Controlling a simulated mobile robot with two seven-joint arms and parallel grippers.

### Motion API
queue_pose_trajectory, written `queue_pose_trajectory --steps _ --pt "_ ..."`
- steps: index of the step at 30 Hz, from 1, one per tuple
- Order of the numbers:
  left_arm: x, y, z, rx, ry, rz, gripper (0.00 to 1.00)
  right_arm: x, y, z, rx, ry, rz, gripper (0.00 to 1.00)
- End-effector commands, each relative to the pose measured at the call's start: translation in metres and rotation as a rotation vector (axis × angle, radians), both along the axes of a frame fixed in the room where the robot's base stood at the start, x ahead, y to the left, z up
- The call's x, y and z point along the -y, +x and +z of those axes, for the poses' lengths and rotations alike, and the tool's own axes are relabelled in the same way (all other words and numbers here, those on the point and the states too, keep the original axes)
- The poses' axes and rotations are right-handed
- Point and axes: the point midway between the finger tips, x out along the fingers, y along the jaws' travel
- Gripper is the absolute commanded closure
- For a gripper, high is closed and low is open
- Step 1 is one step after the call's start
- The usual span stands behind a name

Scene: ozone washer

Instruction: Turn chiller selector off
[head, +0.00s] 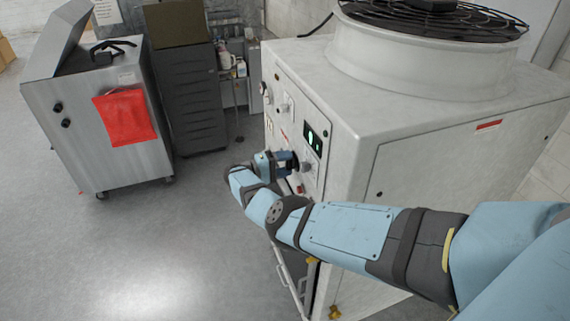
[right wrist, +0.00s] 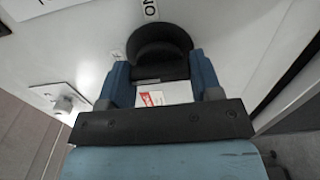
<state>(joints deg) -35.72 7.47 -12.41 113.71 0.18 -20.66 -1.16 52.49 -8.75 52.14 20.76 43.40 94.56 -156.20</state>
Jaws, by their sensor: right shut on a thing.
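The chiller (head: 440,140) is a big pale grey cabinet with a control panel on its left-facing side. In the right wrist view, its selector is a black round knob (right wrist: 160,40) on the pale panel. My right gripper (head: 292,162) is at the panel below the lit green display (head: 313,138). Its two blue fingers (right wrist: 161,72) are on either side of the knob and shut on it. In the head view the gripper hides the knob. My left gripper is out of view.
A black fan grille (head: 435,18) tops the chiller. A steel cabinet with a red cloth (head: 126,117) and a dark drawer unit (head: 187,95) stand at the left. The grey floor between them and the chiller is clear. A pale knob (right wrist: 63,103) shows beside my gripper.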

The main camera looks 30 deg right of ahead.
Motion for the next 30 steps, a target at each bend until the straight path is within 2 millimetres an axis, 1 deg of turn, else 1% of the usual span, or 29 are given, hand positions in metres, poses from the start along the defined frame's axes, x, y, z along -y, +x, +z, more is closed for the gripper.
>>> queue_pose_trajectory --steps 2,3,5,6,14,17,20,23,30 --pt "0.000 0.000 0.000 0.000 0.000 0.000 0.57 0.000 0.000 0.000 -0.001 0.000 0.000 0.65" --pt "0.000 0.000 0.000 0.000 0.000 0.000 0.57 0.000 0.000 0.000 -0.001 0.000 0.000 0.39" --pt "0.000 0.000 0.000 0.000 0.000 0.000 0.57 0.000 0.000 0.000 -0.001 0.000 0.000 0.25" --pt "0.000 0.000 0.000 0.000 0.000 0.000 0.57 0.000 0.000 0.000 -0.001 0.000 0.000 0.16" --pt "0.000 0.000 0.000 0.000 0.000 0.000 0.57 0.000 0.000 0.000 0.000 0.000 0.000 0.16" --pt "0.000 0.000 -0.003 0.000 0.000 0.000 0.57 -0.005 0.001 -0.001 0.000 0.000 0.001 0.16" --pt "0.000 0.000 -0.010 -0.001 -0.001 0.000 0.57 -0.017 0.004 -0.003 0.000 0.001 0.002 0.16" --pt "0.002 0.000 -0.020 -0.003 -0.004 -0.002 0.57 -0.037 0.009 -0.005 0.000 0.002 0.004 0.16" --pt "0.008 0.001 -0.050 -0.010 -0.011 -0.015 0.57 -0.091 0.023 -0.007 0.001 0.002 0.003 0.16"
